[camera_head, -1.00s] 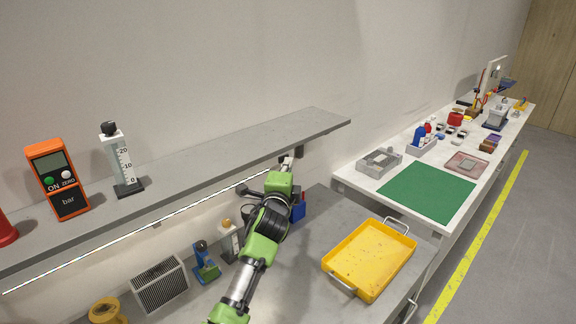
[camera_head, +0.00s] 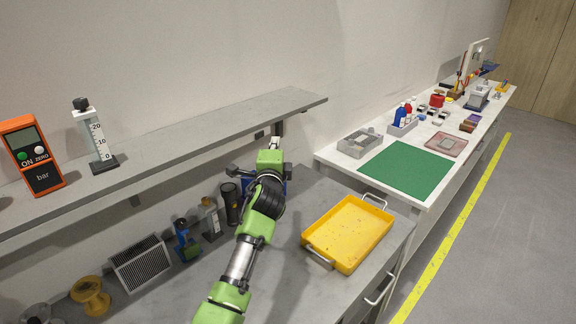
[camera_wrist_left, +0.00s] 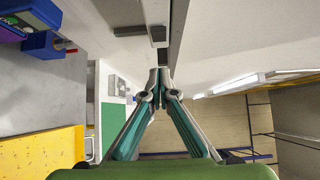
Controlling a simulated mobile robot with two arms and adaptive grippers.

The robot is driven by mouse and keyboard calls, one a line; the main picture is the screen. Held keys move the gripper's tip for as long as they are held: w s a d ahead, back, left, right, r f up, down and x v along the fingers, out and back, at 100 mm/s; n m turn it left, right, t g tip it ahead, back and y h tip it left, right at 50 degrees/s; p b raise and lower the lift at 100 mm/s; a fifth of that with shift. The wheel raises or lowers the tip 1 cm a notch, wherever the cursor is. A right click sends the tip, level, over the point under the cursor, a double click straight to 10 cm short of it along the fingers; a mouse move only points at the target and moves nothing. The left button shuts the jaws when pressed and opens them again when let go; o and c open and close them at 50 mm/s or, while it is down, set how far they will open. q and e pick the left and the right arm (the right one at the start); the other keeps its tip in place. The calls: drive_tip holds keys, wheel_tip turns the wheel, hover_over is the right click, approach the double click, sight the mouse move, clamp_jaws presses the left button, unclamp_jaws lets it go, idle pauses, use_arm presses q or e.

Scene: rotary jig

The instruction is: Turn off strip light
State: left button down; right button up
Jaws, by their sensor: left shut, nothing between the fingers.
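The strip light under the front of the grey wall shelf (camera_head: 205,138) shows no glow, and I cannot make out its bar in the head view. A small dark box (camera_head: 259,134) sits under the shelf near its right end; I cannot tell if it is the switch. My left gripper (camera_head: 274,143) is just below the shelf's right end. In the left wrist view its fingertips (camera_wrist_left: 160,74) are together and empty, just below a small black block (camera_wrist_left: 158,34) and apart from it in the picture. My right gripper is not in view.
On the bench below are a yellow tray (camera_head: 348,232), a grey vented box (camera_head: 141,263) and a yellow spool (camera_head: 90,295). An orange meter (camera_head: 30,155) and a scaled gauge (camera_head: 95,135) stand on the shelf. A second bench with a green mat (camera_head: 407,169) is at right.

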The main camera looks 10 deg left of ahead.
use_arm(q)
drive_tip(key=s+d+b, duration=0.2)
drive_tip(key=s+d, duration=0.1)
drive_tip(key=s, duration=0.6)
drive_tip(key=shift+s+b, duration=0.15)
drive_tip(key=shift+b, duration=0.2)
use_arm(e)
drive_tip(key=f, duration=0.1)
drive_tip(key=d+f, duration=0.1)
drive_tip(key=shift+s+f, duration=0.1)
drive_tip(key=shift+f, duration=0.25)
use_arm(q)
drive_tip(key=shift+f, duration=0.1)
drive_tip(key=shift+d, duration=0.1)
